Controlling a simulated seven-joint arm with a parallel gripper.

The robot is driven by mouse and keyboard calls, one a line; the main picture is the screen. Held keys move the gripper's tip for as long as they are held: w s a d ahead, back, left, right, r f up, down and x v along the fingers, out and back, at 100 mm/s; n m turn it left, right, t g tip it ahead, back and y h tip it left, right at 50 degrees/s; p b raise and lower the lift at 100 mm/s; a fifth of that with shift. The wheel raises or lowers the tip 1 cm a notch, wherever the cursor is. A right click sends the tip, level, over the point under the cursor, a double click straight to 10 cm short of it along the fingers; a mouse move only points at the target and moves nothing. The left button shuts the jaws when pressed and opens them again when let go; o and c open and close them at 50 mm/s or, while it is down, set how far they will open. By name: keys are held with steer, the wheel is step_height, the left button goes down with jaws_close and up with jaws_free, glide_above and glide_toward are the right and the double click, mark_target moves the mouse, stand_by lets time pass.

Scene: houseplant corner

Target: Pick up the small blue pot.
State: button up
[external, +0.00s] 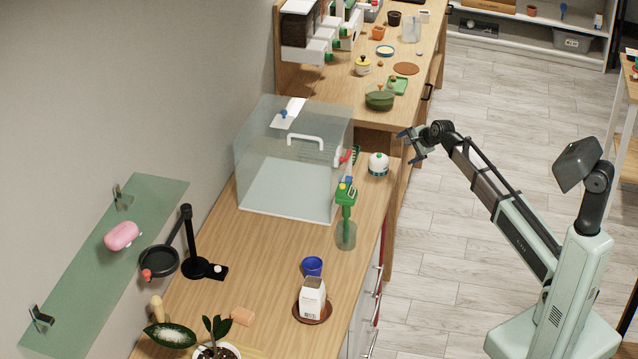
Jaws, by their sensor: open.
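The small blue pot (312,266) stands on the wooden counter (262,245), just behind a white carton (312,297). The carton hides part of its lower front. My gripper (407,143) is open and empty. It is raised over the right side of the counter's far end, well away from the blue pot and above it in the picture.
The carton stands on a brown saucer (300,313). A green-topped spray bottle (346,215) stands between pot and gripper. A clear box (290,165) fills the counter's back.

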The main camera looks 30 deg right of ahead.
steer(key=w+a+r+m+t+y, duration=0.1)
steer(key=a+r, duration=0.4)
steer(key=r, duration=0.4)
steer(key=w+a+r+m+y, duration=0.1)
steer(key=a+r, duration=0.3)
steer(key=r, duration=0.6)
steer(key=s+a+r+y, duration=0.1)
steer(key=s+a+r, duration=0.2)
steer(key=a+r, duration=0.65)
steer(key=n+g+h, duration=0.4)
steer(key=n+g, duration=0.1)
steer(key=g, duration=0.5)
glide_above(312, 268)
steer(key=s, duration=0.2)
step_height(312, 268, down, 19)
steer(key=f, duration=0.6)
steer(key=a+f, duration=0.1)
steer(key=f, duration=0.2)
steer(key=shift+a+f, duration=0.1)
steer(key=shift+f, duration=2.45)
